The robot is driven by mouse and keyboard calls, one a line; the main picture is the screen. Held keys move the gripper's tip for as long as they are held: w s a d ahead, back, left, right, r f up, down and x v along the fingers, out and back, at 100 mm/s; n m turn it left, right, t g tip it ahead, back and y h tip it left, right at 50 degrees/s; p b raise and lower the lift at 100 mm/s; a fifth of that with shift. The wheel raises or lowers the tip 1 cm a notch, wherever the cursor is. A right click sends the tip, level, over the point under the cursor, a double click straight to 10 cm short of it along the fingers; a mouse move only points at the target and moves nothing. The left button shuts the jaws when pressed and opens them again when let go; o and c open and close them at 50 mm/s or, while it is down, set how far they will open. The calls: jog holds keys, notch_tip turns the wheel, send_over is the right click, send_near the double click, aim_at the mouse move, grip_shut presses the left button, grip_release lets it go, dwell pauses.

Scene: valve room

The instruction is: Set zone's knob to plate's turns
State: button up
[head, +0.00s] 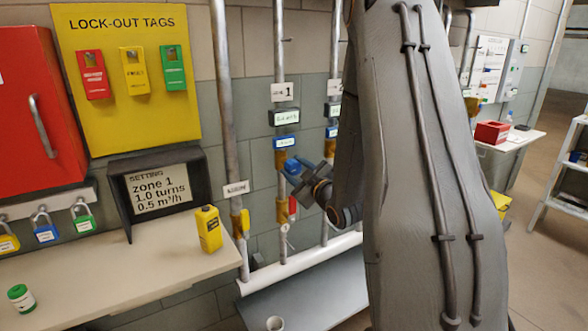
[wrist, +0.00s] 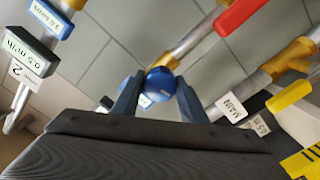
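The setting plate (head: 160,190) on the bench reads zone 1, 1.0 turns, 0.5 m³/h. The zone 1 pipe, tagged 1 (head: 284,92), carries a dark readout (head: 284,117), a blue label (head: 286,142) and a blue knob (head: 291,166). The small text on these is too small to read surely. My gripper (head: 304,172) is at this knob. In the wrist view the blue knob (wrist: 159,85) lies between my two fingertips (wrist: 160,80) and fills the gap, so they appear shut on it. My arm hides part of the pipes to the right.
Pipes stand close by; one is tagged MAIN (wrist: 231,106). A red lever (wrist: 240,12) and a yellow one (wrist: 290,92) stick out near my gripper. The zone 2 readout (wrist: 28,48) is at left in the wrist view.

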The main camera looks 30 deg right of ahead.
jog(key=c, duration=0.6)
jog(key=shift+o, duration=0.2)
jog(key=shift+m, duration=0.3)
jog(key=m+p, duration=0.1)
jog(key=m, duration=0.4)
jog(key=shift+r+p, duration=0.1)
jog(key=shift+p, duration=0.3)
jog(key=m+p, duration=0.1)
jog(key=m, duration=0.4)
jog(key=shift+m+p, duration=0.4)
jog(key=o, duration=1)
jog(key=shift+d, duration=0.1)
